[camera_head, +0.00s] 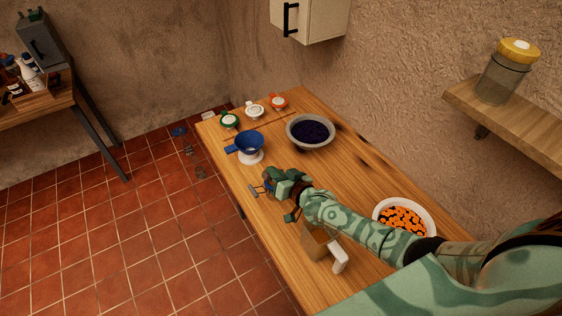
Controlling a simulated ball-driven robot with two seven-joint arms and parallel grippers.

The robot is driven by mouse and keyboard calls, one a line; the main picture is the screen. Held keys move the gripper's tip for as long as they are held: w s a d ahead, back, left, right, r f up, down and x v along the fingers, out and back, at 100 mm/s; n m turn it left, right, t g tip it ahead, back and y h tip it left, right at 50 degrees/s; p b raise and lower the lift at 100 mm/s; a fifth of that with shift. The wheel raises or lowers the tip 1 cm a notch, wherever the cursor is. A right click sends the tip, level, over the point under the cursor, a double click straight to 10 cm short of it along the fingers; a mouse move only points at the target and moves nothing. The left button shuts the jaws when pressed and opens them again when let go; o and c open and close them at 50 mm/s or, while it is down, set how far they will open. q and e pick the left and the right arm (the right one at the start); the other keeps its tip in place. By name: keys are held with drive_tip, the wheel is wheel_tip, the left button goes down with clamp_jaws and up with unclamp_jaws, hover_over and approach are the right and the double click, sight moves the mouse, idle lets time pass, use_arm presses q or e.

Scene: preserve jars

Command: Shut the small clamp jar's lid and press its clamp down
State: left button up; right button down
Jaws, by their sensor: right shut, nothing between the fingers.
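My right arm reaches in from the lower right over the wooden table (340,185). Its green gripper (268,188) is shut and empty, low over the table's near left part. A small grey wire-like piece (254,190) shows just left of the fingers, with a bit of dark blue beside them. These may belong to the small clamp jar, but the gripper hides most of that spot. I cannot tell whether a lid is open or shut there, nor whether the gripper touches it. My left gripper is not in view.
A blue funnel-like cup (249,143) sits on a white base beyond the gripper. A dark-filled bowl (310,132), a bowl of orange pieces (404,218) and an amber container (317,243) stand around my arm.

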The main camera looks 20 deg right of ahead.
drive_tip(key=shift+s+a+f+n+h, duration=0.15)
drive_tip(key=shift+a+f+n+h, duration=0.15)
drive_tip(key=shift+a+f+n, duration=0.5)
drive_tip(key=shift+a+f, duration=0.1)
drive_tip(key=shift+f, duration=0.1)
drive_tip(key=shift+r, duration=0.1)
